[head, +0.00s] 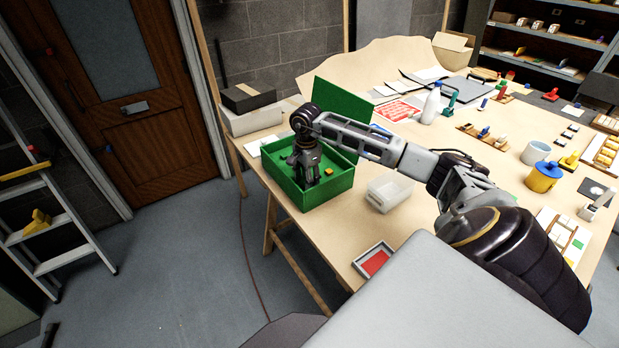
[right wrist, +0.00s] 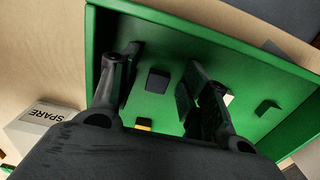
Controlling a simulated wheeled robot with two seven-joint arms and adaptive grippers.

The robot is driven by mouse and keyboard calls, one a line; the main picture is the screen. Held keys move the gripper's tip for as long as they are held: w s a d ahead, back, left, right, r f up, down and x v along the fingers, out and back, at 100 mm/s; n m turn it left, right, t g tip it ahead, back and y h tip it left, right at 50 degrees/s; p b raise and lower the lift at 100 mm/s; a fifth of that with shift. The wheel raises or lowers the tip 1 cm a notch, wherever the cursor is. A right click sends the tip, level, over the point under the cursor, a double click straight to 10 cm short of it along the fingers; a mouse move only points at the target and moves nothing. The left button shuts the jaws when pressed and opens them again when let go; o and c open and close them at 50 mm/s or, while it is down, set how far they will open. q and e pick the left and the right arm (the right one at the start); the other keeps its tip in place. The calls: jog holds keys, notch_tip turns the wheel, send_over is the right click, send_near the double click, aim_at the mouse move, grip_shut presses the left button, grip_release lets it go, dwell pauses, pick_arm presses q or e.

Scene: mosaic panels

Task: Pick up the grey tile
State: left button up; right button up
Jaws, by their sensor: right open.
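The green box (head: 325,191) stands open on the table's left part, and my right gripper (head: 309,180) points down into it. In the right wrist view, a dark grey tile (right wrist: 158,80) lies on the floor of the green box (right wrist: 91,60), between the two open fingers of the right gripper (right wrist: 163,65). The fingers look apart from the tile. The gripper hides the grey tile in the head view. An orange tile (head: 329,171) lies in the box beside the gripper. A green tile (right wrist: 267,107) and part of a pale tile (right wrist: 228,99) also show.
A white bin (head: 389,193) stands right of the green box; its "SPARE" label shows in the right wrist view (right wrist: 45,118). A small tray with a red inside (head: 374,261) lies at the table's near edge. Mugs, a bottle (head: 431,104) and mosaic pieces fill the right side.

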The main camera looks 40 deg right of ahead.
dwell(0.4)
jog(key=c, duration=0.9)
jog(key=shift+o, duration=0.2)
jog(key=shift+r+b, duration=0.7)
jog(key=shift+r, duration=4.25)
